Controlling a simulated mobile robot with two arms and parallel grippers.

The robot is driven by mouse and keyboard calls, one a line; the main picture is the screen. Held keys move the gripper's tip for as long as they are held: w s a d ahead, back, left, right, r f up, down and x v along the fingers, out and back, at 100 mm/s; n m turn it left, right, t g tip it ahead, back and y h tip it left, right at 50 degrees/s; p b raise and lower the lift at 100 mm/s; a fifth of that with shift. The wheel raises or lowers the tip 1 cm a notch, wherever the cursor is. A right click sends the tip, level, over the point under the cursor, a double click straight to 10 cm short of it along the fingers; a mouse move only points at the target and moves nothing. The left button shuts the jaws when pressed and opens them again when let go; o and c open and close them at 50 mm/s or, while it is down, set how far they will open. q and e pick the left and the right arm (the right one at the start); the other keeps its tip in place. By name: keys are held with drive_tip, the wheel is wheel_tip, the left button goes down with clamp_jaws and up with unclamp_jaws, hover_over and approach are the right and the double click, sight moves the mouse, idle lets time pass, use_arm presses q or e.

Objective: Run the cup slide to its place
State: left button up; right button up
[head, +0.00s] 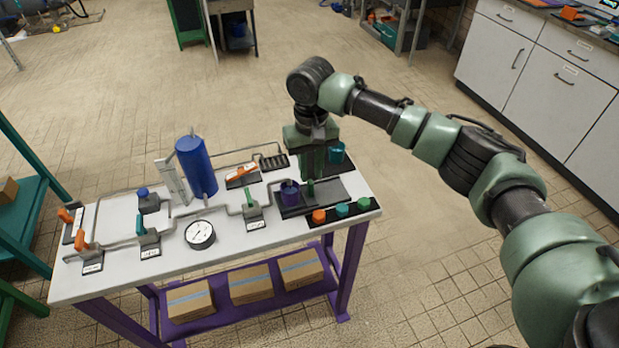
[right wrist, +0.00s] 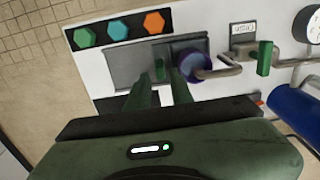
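The purple cup (head: 289,190) stands at the left end of a dark slide plate (head: 330,192) on the white bench. Contact with the peg cannot be told. My left gripper is out of view.
Orange, teal and green hexagonal buttons (head: 342,210) line the bench's front right edge. A teal cup (head: 337,153) sits behind the slide. A blue cylinder (head: 196,166), pipes, valves and a gauge (head: 200,235) fill the left. Boxes (head: 250,283) lie on the lower shelf.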

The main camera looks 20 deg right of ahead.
sight(311, 182)
wheel_tip(311, 182, down, 4)
drive_tip(key=shift+r, duration=0.1)
drive_tip(key=shift+w+f, duration=0.1)
drive_tip(key=shift+f, duration=0.35)
clamp_jaws()
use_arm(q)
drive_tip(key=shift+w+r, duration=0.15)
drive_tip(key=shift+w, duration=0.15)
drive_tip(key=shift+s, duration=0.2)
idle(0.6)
